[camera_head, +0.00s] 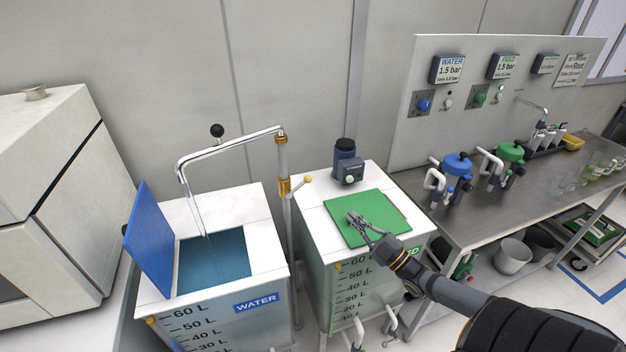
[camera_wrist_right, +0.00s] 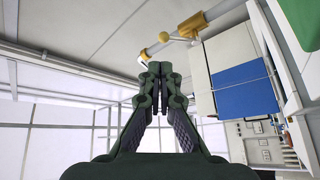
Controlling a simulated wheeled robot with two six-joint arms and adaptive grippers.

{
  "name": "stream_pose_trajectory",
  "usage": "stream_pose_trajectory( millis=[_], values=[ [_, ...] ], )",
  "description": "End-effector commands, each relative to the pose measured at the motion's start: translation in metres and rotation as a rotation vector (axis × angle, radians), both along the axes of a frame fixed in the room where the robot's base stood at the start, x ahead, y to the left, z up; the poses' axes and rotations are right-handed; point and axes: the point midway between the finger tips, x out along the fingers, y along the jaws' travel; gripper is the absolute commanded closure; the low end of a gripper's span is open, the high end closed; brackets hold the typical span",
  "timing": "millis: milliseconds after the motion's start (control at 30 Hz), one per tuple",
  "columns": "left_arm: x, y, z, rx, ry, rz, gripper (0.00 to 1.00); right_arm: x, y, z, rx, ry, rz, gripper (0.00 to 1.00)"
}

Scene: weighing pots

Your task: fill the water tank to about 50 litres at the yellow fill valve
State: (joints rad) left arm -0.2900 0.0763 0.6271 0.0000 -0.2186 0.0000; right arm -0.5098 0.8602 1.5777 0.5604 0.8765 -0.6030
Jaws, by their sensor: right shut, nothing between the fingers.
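The white water tank (camera_head: 270,280) has its blue lid (camera_head: 150,235) raised. A thin water stream (camera_head: 197,212) falls from the spout into blue water (camera_head: 212,255) inside. The front scale shows 60 L down to 30 L; I cannot read the level against it. The yellow fill valve (camera_head: 284,187) sits on the standpipe, its lever ending in a yellow knob (camera_head: 308,179); it also shows in the wrist view (camera_wrist_right: 193,25). My right gripper (camera_head: 353,216) is shut and empty, over the green lid, apart from the valve. My left gripper is not in view.
The feed tank with a closed green lid (camera_head: 380,210) and a dark device (camera_head: 347,165) stands right of the water tank. A steel bench (camera_head: 465,222) with blue and green pots is further right. A white cabinet (camera_head: 50,200) stands at left.

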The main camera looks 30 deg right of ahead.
Motion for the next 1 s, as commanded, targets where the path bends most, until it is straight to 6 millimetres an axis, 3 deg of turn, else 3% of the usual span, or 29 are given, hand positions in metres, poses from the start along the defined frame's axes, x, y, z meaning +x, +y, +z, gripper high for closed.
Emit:
stream_pose_trajectory(
  millis=[100, 367, 800, 1000],
  values=[
    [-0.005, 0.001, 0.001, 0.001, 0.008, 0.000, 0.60, -0.006, 0.002, -0.001, -0.150, -0.032, -0.009, 1.00],
    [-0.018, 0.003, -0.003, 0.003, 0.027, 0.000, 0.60, 0.002, 0.006, 0.001, -0.174, -0.044, -0.013, 1.00],
    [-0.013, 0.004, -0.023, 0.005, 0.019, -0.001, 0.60, 0.084, 0.030, 0.030, -0.169, -0.046, -0.015, 1.00],
    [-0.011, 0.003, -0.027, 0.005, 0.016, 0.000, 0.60, 0.111, 0.038, 0.040, -0.170, -0.042, -0.015, 1.00]
  ],
)
